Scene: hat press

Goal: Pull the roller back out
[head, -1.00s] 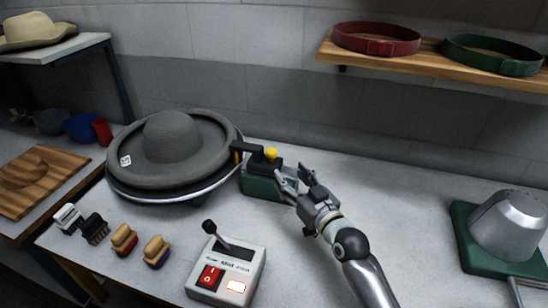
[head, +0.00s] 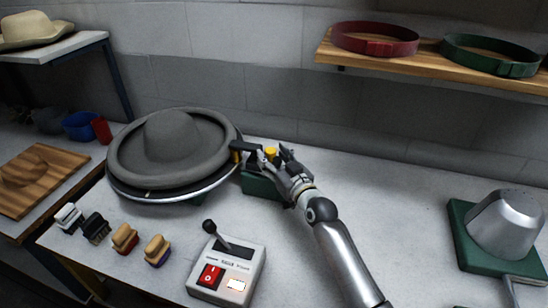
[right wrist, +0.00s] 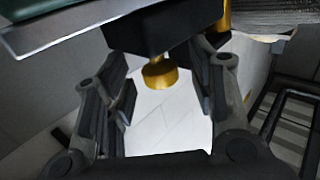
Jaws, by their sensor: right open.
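The roller (right wrist: 226,16) is a small brass-yellow piece at the brim of the grey hat in the right wrist view; in the head view it shows at the brim's right edge (head: 235,156). It sits at the end of a black slide (head: 253,146) with a yellow knob (head: 270,152), on a green base (head: 258,184). The grey hat (head: 172,138) lies on a round turntable (head: 150,194). My right gripper (head: 280,160) is open at the slide. In the right wrist view the knob (right wrist: 160,76) shows between its parted fingers; contact is unclear. My left gripper is out of view.
A control box (head: 226,272) with a black lever and red switch stands in front. Several brushes (head: 125,238) lie at front left. A metal form (head: 506,222) on a green base stands right. The table between is clear. A shelf (head: 425,65) with hat bands hangs above.

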